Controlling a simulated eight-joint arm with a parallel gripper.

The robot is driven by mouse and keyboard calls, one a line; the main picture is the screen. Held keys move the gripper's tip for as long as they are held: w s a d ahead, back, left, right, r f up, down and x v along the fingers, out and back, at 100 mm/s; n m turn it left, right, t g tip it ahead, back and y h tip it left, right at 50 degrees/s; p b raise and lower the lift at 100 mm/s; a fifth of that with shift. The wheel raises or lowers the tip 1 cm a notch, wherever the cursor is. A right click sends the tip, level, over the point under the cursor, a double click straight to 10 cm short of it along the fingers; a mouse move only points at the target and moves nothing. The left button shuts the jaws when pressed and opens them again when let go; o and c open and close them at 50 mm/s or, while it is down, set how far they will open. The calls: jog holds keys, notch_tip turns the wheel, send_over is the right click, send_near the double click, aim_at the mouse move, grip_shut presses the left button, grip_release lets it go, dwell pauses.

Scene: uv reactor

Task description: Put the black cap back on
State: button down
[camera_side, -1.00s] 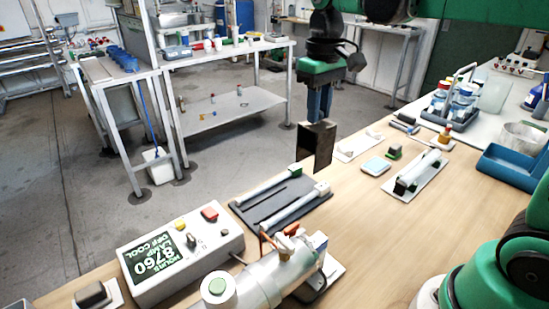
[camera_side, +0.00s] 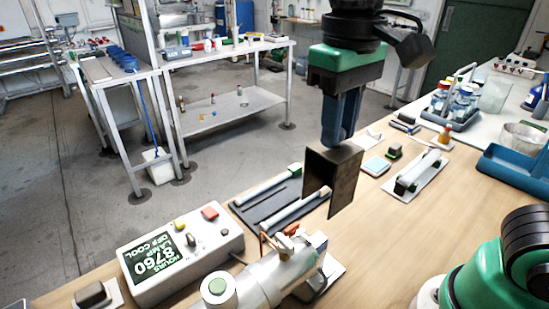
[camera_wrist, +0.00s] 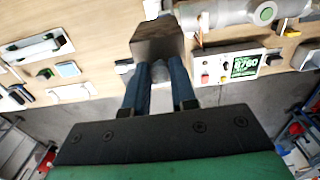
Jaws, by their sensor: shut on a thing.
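My gripper (camera_side: 337,142) is shut on the black cap (camera_side: 334,184), a dark box-like piece hanging below the blue fingers. In the wrist view the cap (camera_wrist: 157,42) sits beyond the fingertips and covers part of the bench. The silvery metal reactor (camera_side: 270,278) lies on the bench at the bottom of the side view, its near part cut off. The cap is in the air, apart from the reactor, up and to the right of its far end. The reactor body (camera_wrist: 225,14) also shows at the top of the wrist view.
A dark tray (camera_side: 250,214) with white tubes lies behind the reactor. A control box (camera_side: 165,264) with a lit display stands left. A white holder (camera_side: 418,174), a teal pad (camera_side: 376,165) and a blue bin (camera_side: 515,165) lie right. Bare wood lies right of the reactor.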

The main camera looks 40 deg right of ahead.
aim_at(329, 166)
jog(key=shift+f, duration=2.8)
jog(key=shift+f, duration=4.65)
jog(key=c, duration=0.6)
grip_release()
jog(key=shift+r, duration=2.75)
